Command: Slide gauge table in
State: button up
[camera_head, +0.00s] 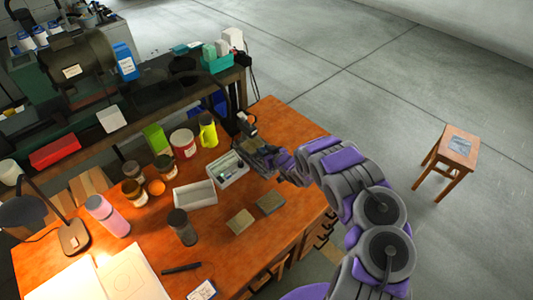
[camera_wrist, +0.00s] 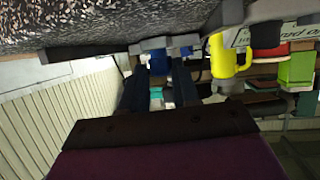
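No part clearly labelled as the gauge table shows. A grey bar with a blue part (camera_wrist: 158,60) appears at the tips; contact is unclear. A dark speckled surface (camera_wrist: 100,22) fills the top.
A cluttered machine bench is behind. A stool (camera_head: 457,147) stands on open floor at right.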

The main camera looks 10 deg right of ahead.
jog(key=shift+o, duration=0.7)
jog(key=shift+w+f, duration=0.1)
jog(key=shift+f, duration=0.05)
jog(key=shift+o, duration=1.2)
jog(key=shift+a, duration=0.1)
jog(key=p+v, duration=0.2)
jog(key=v, duration=1.5)
jog(key=shift+s, duration=0.25)
